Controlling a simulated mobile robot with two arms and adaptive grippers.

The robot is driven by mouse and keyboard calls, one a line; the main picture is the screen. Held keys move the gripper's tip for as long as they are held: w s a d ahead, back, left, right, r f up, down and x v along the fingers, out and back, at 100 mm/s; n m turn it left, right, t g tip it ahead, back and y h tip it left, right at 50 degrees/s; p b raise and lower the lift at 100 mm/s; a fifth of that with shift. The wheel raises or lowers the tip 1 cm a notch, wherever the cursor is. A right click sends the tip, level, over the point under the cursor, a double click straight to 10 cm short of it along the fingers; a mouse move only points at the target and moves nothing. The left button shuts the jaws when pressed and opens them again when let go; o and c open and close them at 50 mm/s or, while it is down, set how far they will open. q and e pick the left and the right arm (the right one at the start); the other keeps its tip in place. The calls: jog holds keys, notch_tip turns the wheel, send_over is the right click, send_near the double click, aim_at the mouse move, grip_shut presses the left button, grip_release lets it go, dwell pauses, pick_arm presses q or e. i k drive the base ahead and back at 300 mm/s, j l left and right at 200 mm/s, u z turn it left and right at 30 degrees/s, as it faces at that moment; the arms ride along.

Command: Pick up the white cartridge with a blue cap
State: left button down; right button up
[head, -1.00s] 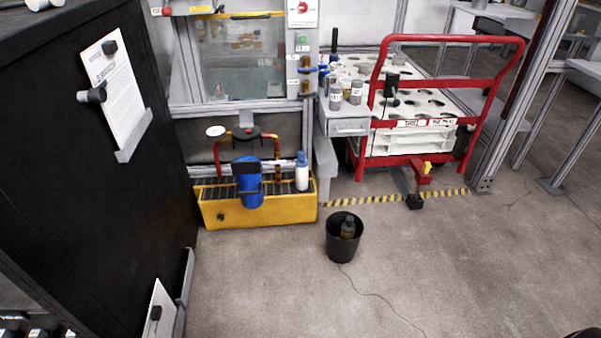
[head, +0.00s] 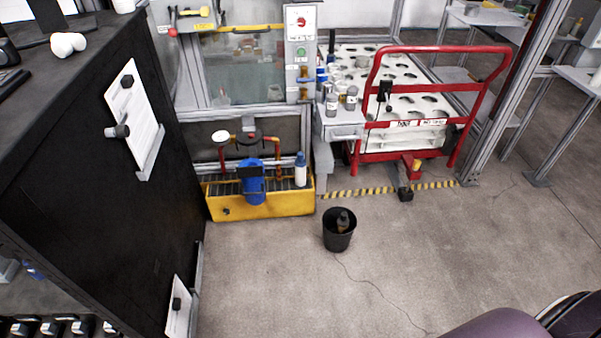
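A white bottle-shaped cartridge with a blue cap (head: 300,170) stands upright at the right end of the yellow tray (head: 262,206), beside a blue filter housing (head: 252,182). Neither of my grippers is in view. A purple-grey rounded part at the bottom right looks like one of my arm links, with no fingers showing.
A red-railed cart (head: 440,50) is at the back right. A black cabinet (head: 110,180) fills the left. Floor at the centre right is clear.

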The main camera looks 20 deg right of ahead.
aim_at(299, 163)
jog(key=i+z, duration=0.3)
jog(key=i, duration=0.95)
